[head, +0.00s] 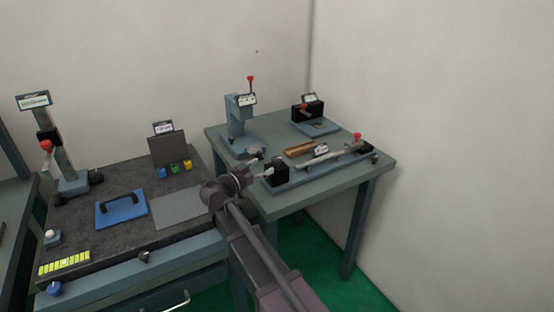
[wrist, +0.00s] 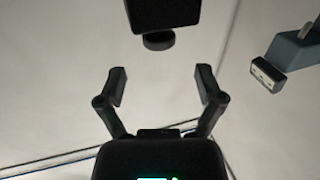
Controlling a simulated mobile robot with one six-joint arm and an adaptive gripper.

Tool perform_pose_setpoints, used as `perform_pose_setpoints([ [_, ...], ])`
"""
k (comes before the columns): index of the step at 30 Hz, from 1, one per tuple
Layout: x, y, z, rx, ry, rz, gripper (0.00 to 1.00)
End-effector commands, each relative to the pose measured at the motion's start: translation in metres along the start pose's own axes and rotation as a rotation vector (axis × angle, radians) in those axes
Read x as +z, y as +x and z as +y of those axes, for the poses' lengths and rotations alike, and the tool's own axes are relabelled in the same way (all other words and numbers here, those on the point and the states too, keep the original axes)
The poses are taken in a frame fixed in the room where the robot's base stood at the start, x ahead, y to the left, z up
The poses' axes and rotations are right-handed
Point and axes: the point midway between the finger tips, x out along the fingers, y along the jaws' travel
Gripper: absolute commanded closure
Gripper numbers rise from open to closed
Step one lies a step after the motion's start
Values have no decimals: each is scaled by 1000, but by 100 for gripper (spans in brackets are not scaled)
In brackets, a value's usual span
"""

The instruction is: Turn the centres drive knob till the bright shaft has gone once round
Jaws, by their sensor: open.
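The centres unit stands on the right-hand table in the head view, with a black headstock block (head: 277,174) at its left end and a bright shaft (head: 322,165) running right to a tailstock. In the wrist view the black block (wrist: 165,12) is at the top, and a dark round knob (wrist: 158,41) sticks out of it towards me. My gripper (wrist: 161,85) is open and empty, its two fingers apart. The knob lies ahead of the fingertips, roughly centred between them, with a gap. In the head view my gripper (head: 255,168) is just left of the headstock and hides the knob.
A red-knobbed press (head: 238,115) and a black unit on a blue plate (head: 318,127) stand behind. A brown block (head: 300,149) lies behind the shaft. A labelled grey-blue part (wrist: 290,62) shows at upper right in the wrist view. The left bench holds a blue handled plate (head: 121,211).

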Motion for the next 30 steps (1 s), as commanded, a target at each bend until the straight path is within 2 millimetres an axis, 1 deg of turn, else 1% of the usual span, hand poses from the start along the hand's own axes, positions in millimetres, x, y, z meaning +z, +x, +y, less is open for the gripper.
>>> perform_pose_setpoints([
  [1, 0, 8, 0, 2, 0, 0, 13],
  [6, 0, 33, -1, 1, 0, 0, 13],
  [12, 0, 54, -1, -1, 0, 0, 13],
  [18, 0, 64, -1, -1, 0, 0, 13],
  [27, 0, 64, -1, -2, 0, 0, 13],
  [28, 0, 64, -1, -2, 0, 0, 16],
  [29, 0, 64, -1, -3, 0, 0, 25],
  [30, 0, 64, -1, -3, 0, 0, 37],
])
